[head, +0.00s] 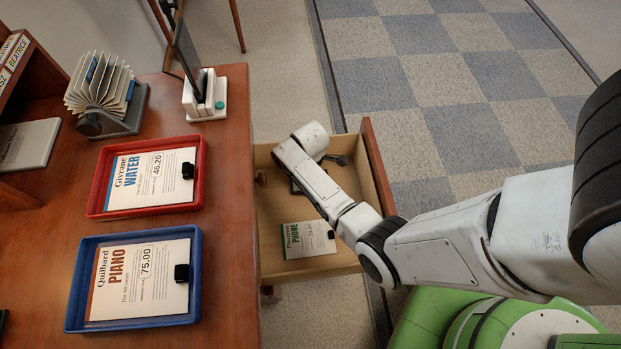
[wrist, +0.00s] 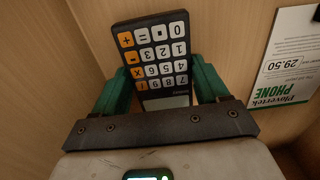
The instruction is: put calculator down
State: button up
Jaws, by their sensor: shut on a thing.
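A black calculator (wrist: 155,58) with white and orange keys is upside down in the wrist view. My gripper (wrist: 160,82) has its green fingers shut on its two sides. The calculator is inside the open wooden drawer (head: 268,215), over its pale floor. I cannot tell whether it touches the floor. In the head view my arm reaches down into the drawer, and its wrist hides most of the gripper and calculator.
A Plovertek phone bill (head: 308,239) lies in the drawer's near part; it also shows in the wrist view (wrist: 292,60). On the desk are a red tray (head: 97,206), a blue tray (head: 72,318), a card file (head: 105,90) and a white stand (head: 205,96).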

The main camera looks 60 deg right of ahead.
jog(key=shift+f, duration=0.1)
jog(key=o, duration=1.1)
notch_tip(320, 180, up, 12)
jog(key=p, duration=0.4)
jog(key=s+a+r+m, duration=0.2)
jog(key=s+a+r, duration=0.1)
jog(key=s+a, duration=0.1)
jog(key=s+a+r+m, duration=0.3)
jog(key=s+a+r, duration=0.1)
jog(key=s, duration=0.1)
jog(key=s+a+r+m+t, duration=0.1)
jog(key=s+a+r+m, duration=0.2)
jog(key=s+a+r, duration=0.1)
jog(key=shift+s, duration=0.65)
